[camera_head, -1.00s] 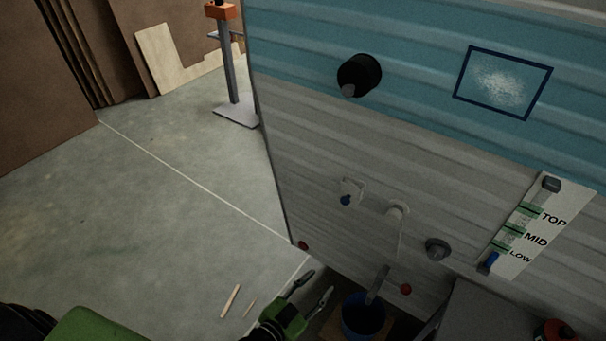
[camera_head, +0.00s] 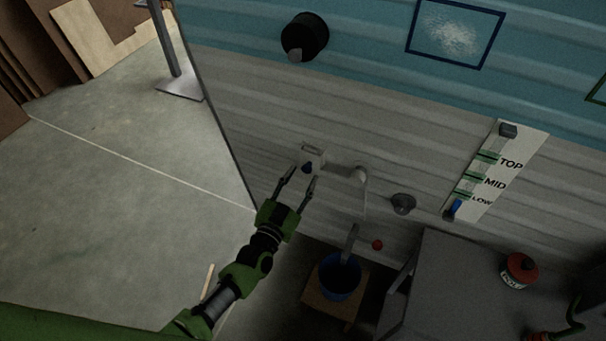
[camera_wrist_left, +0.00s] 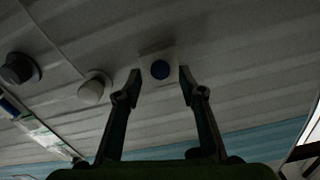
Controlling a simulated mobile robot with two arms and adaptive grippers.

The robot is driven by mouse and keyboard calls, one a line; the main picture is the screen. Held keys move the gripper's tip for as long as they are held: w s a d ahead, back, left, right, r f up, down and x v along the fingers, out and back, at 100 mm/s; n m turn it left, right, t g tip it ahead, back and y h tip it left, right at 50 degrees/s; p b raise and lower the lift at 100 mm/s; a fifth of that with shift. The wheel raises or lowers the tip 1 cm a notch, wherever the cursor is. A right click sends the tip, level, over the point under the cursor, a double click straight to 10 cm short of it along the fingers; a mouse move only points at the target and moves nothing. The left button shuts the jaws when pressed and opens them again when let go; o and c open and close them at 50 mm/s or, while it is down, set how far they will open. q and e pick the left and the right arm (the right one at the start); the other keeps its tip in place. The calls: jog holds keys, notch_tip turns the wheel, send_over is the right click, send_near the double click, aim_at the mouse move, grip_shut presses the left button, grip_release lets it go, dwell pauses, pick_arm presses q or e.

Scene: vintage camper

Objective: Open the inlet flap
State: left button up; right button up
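My right gripper is out of view.
A white spout (camera_head: 352,172) and a dark grey knob (camera_head: 403,204) are right of the flap. A blue bucket (camera_head: 340,278) stands below. A level gauge (camera_head: 497,172) marked TOP, MID, LOW is farther right, above a grey cabinet (camera_head: 460,285).

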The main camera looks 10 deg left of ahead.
aim_at(306, 167)
pick_arm(q)
jog(key=shift+x, duration=0.85)
jog(key=shift+w, duration=0.1)
jog(key=shift+c, duration=0.4)
grip_shut()
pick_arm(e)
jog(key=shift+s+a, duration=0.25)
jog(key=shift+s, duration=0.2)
pick_arm(q)
jog(key=shift+r+p, duration=0.2)
jog(key=shift+p, duration=0.35)
jog(key=shift+s+a+r+g+y+p, duration=0.1)
jog(key=shift+s+r+g+y+p, duration=0.75)
jog(key=shift+p, duration=2.6)
jog(key=shift+w+a+r+g+h+p, duration=0.1)
jog(key=shift+w+r+g+p, duration=0.2)
jog(key=shift+g+p, duration=2.2)
jog(key=shift+s+a+r+g+y+p, duration=0.15)
jog(key=shift+s+r+y+p, duration=0.35)
jog(key=shift+p, duration=3.9)
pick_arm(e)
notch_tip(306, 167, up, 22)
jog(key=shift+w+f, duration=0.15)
pick_arm(q)
jog(key=shift+w+d+r, duration=0.1)
jog(key=shift+w, duration=0.1)
